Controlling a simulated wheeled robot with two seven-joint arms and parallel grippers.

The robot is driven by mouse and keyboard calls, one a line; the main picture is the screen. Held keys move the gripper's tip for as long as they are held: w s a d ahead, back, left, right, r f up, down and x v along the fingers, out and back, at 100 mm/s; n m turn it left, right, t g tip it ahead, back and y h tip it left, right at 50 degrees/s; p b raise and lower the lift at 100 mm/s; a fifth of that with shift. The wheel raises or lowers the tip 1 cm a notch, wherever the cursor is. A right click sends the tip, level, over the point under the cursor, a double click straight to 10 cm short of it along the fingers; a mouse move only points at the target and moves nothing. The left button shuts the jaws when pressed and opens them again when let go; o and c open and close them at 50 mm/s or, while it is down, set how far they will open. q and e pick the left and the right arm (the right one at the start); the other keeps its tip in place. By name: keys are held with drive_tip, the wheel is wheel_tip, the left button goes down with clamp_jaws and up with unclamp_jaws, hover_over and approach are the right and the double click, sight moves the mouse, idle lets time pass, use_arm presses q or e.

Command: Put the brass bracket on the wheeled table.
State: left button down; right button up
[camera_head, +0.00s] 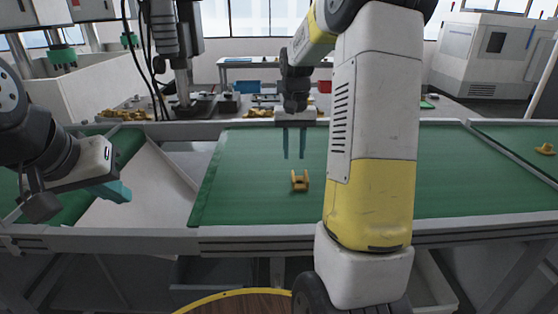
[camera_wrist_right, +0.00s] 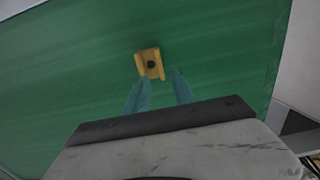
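The brass bracket (camera_head: 299,180), a small U-shaped yellow piece, lies on the green conveyor belt (camera_head: 250,196). It also shows in the right wrist view (camera_wrist_right: 150,64), just beyond the fingertips. My right gripper (camera_head: 294,156) points down above and a little behind the bracket. Its two teal fingers are apart with nothing between them. My left gripper (camera_head: 118,191) is at the far left, over a grey sloped chute; its fingers overlap from this angle. A round wooden top with a yellow rim (camera_head: 240,293), probably the wheeled table, shows partly at the bottom edge; my right arm hides some of it.
A metal rail (camera_head: 250,232) runs along the belt's front, between bracket and round top. Another yellow piece (camera_head: 545,149) lies on the belt at far right. Several brass parts (camera_head: 122,115) and machines stand behind. The belt around the bracket is clear.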

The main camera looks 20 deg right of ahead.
drive_tip(key=s+a+r+n+t, duration=0.25)
drive_tip(key=s+a+r, duration=0.25)
drive_tip(key=s+r, duration=0.45)
drive_tip(key=s+a+n+t+y, duration=0.1)
drive_tip(key=s+a, duration=0.4)
drive_tip(key=s, duration=0.8)
drive_tip(key=t+y, duration=0.1)
drive_tip(key=t, duration=0.1)
drive_tip(key=shift+s+a+r+t, duration=0.2)
drive_tip(key=shift+a+t, duration=0.15)
